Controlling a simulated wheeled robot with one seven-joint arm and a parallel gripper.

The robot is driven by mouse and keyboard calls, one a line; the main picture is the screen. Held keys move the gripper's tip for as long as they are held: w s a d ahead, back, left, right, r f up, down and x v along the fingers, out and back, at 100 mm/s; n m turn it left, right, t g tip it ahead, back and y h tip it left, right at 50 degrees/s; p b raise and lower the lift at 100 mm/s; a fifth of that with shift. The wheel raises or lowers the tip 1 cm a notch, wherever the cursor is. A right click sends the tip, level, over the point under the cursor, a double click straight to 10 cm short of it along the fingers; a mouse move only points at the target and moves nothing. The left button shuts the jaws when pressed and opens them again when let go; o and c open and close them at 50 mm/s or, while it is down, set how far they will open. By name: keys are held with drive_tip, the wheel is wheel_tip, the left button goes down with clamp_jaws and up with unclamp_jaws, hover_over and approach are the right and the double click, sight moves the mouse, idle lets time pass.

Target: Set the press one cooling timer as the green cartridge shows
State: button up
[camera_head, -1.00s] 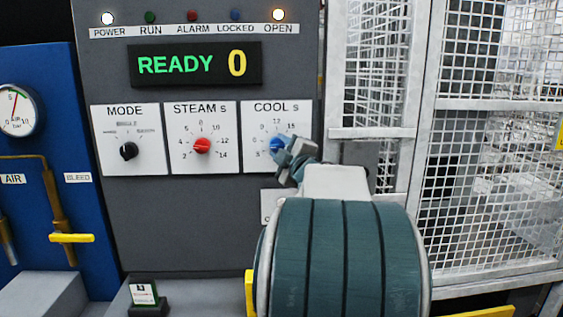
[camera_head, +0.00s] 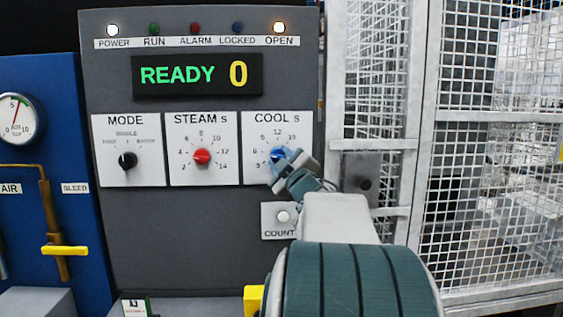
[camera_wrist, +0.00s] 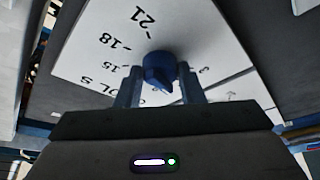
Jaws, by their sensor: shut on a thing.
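The blue COOL knob (camera_head: 277,154) is on the COOL s dial plate (camera_head: 250,176), at the right of the panel's row of knobs. My gripper (camera_wrist: 160,72) is shut on this knob, one finger on each side. In the wrist view the knob (camera_wrist: 157,66) stands between the fingers, with 21, 18 and 15 visible on its scale. I cannot tell exactly which number its pointer marks. The green cartridge (camera_head: 136,307) is at the bottom edge of the head view, mostly cut off, and its label is too small to read.
The display (camera_head: 197,75) reads READY 0; the POWER and OPEN lamps are lit. The red STEAM knob (camera_head: 201,156) and black MODE knob (camera_head: 127,160) are to the left. The COUNT button (camera_head: 283,216) is just below my gripper. A mesh guard (camera_head: 478,160) stands at the right.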

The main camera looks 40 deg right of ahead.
drive_tip(key=o, duration=1)
drive_tip(key=b+v, duration=0.3)
drive_tip(key=v, duration=1)
drive_tip(key=shift+s+f, duration=0.2)
drive_tip(key=shift+s, duration=0.15)
drive_tip(key=w+a+f+m+g+y+p, duration=0.1)
drive_tip(key=w+a+f+m+g, duration=0.2)
drive_tip(key=a+f, duration=0.4)
drive_tip(key=w+a+f+m+g+y+p, duration=0.1)
drive_tip(key=a+f+m+g, duration=0.3)
drive_tip(key=f, duration=0.6)
drive_tip(key=s+a+f+g+y, duration=0.1)
drive_tip(key=s+a+f+g, duration=0.2)
drive_tip(key=a, duration=0.3)
drive_tip(key=s+a+f+g+y, duration=0.1)
drive_tip(key=s+a+f+g, duration=0.2)
drive_tip(key=s+a+f, duration=0.2)
drive_tip(key=s+a+f+g+y, duration=0.2)
drive_tip(key=s+a+f+g, duration=0.2)
drive_tip(key=s+a, duration=0.1)
drive_tip(key=shift+a+f, duration=0.25)
drive_tip(key=shift+a, duration=0.65)
